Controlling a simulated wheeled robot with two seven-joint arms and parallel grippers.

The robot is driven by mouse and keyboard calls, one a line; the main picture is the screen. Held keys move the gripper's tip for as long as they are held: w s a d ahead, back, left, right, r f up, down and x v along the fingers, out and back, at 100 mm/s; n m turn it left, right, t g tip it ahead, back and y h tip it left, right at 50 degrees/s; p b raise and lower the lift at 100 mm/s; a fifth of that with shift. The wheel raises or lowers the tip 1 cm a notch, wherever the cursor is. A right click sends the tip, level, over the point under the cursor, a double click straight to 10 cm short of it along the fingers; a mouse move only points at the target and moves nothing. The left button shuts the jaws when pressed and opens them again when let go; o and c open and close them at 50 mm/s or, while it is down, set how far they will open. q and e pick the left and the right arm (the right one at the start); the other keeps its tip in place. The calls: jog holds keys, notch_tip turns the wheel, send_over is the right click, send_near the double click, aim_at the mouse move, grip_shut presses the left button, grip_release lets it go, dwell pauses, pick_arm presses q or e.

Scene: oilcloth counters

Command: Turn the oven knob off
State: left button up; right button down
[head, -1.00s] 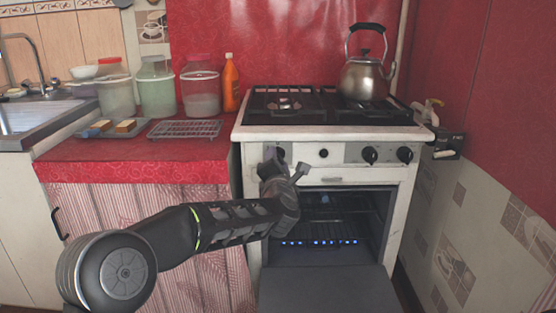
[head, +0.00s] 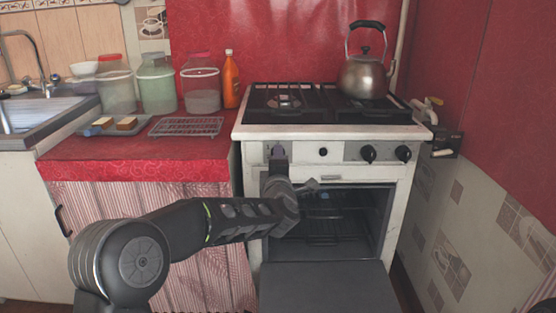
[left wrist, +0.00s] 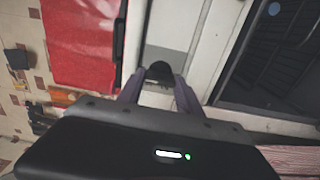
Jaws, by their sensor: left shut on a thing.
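The white stove (head: 330,132) has a panel of dark knobs on its front. My left gripper (head: 278,155) is at the left end of this panel. In the left wrist view its two purple fingers are shut on either side of a round dark oven knob (left wrist: 159,71). In the head view my gripper mostly hides that knob. My right gripper is not in view.
The oven door (head: 330,287) hangs open below my left arm. A steel kettle (head: 367,76) stands on the hob at the back right. The red counter (head: 130,170) at left holds jars, a wire rack (head: 186,126) and an orange bottle (head: 230,80).

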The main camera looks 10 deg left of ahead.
pick_arm(q)
jog(key=shift+f, duration=0.1)
jog(key=o, duration=1.4)
jog(key=shift+s, duration=0.1)
jog(key=v, duration=0.7)
jog(key=shift+s+d+p, duration=0.15)
jog(key=shift+s+p, duration=0.15)
jog(key=shift+p, duration=0.1)
